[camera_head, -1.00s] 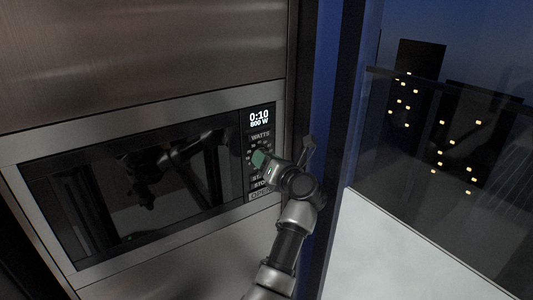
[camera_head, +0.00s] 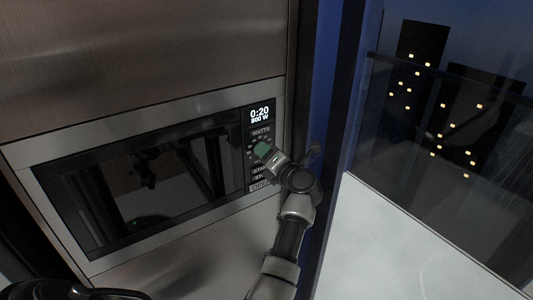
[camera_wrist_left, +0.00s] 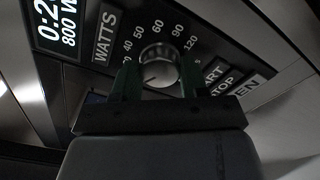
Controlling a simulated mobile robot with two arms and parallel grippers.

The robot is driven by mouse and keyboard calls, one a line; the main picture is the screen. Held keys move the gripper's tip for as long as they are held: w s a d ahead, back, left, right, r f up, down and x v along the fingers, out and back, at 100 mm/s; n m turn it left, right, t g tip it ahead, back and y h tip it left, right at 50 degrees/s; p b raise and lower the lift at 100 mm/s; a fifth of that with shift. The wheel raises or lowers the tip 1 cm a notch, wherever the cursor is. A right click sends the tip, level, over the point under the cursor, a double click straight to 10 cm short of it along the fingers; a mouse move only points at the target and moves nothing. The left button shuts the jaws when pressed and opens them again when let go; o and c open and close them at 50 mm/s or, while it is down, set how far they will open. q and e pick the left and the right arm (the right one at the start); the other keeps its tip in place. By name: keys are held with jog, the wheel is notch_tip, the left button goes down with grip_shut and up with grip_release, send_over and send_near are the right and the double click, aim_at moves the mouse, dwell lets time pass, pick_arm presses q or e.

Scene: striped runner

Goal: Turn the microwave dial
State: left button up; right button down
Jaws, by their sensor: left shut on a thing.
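The built-in microwave (camera_head: 140,101) has a dark control panel at its right end. The panel display (camera_head: 260,114) reads 0:20 and 800 W. The round silver dial (camera_wrist_left: 160,66) shows in the left wrist view, with a ring of numbers around its upper side. My left gripper (camera_head: 262,149) has green fingertips and is at the panel below the display. In the left wrist view its two fingers (camera_wrist_left: 158,84) sit on either side of the dial, shut on it. In the head view the gripper hides the dial. My right gripper is not in view.
Below the dial are start, stop and open buttons (camera_wrist_left: 225,84), close beside my left fingers. A blue upright edge (camera_head: 340,120) stands right of the microwave. A glass pane with lit windows beyond and a white surface (camera_head: 410,240) lie farther right.

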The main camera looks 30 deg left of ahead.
pick_arm(q)
jog(key=o, duration=0.9)
jog(key=shift+o, duration=0.2)
